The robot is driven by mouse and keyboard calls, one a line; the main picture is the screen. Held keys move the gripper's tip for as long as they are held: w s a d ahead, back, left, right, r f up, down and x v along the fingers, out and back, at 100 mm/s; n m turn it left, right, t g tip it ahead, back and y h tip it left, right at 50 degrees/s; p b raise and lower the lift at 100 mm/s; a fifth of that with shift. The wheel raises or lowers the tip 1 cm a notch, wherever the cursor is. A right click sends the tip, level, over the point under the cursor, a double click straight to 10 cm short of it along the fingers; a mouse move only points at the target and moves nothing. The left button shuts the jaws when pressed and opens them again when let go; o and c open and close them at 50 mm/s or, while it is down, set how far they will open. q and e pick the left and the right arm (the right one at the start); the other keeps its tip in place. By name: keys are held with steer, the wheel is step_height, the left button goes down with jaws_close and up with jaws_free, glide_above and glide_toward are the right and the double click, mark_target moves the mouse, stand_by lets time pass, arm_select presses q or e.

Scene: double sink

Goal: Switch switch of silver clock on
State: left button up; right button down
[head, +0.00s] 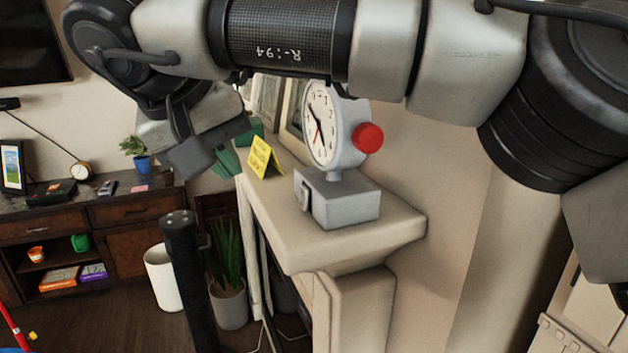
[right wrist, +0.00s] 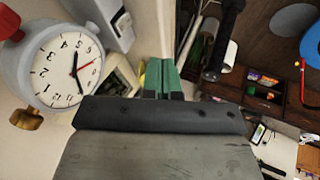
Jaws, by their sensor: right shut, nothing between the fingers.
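The silver clock (head: 352,118) stands upright on the cream mantel shelf (head: 345,247), with a white dial and a red knob (head: 368,138) on its side. Its grey box base (head: 343,203) carries a small switch (head: 303,193) on the left-facing side; I cannot tell its position. The clock also shows close at the left of the right wrist view (right wrist: 66,68). My right gripper (head: 235,150) is beyond and left of the clock, apart from it. Its green fingers (right wrist: 165,78) are shut and empty. My right arm covers the clock's top in the head view. My left gripper is not in view.
A yellow folded card (head: 262,158) stands on the shelf behind the clock, near my right gripper. Picture frames lean against the wall behind. A dark cabinet (head: 110,212), a white bin (head: 162,278) and a potted plant (head: 229,300) are at left.

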steer(key=p, duration=0.2)
glide_toward(300, 210)
steer(key=a+f, duration=0.2)
steer(key=w+a+f, duration=0.1)
steer(key=f, duration=0.1)
steer(key=shift+f, duration=0.1)
steer(key=d, duration=0.1)
steer(key=d+p, duration=0.1)
steer(key=w+d, duration=0.1)
steer(key=shift+w+d+f+p, duration=0.1)
steer(key=shift+w+f+p, duration=0.05)
steer(key=shift+f+p, duration=0.25)
steer(key=shift+d+f, duration=0.1)
steer(key=shift+d, duration=0.35)
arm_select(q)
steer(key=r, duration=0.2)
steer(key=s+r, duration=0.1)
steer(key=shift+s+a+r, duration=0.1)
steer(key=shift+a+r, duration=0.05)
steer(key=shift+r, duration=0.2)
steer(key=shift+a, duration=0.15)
arm_select(e)
steer(key=shift+w, duration=0.1)
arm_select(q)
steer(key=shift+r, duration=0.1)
arm_select(e)
steer(key=shift+d+f, duration=0.15)
steer(key=shift+d, duration=0.05)
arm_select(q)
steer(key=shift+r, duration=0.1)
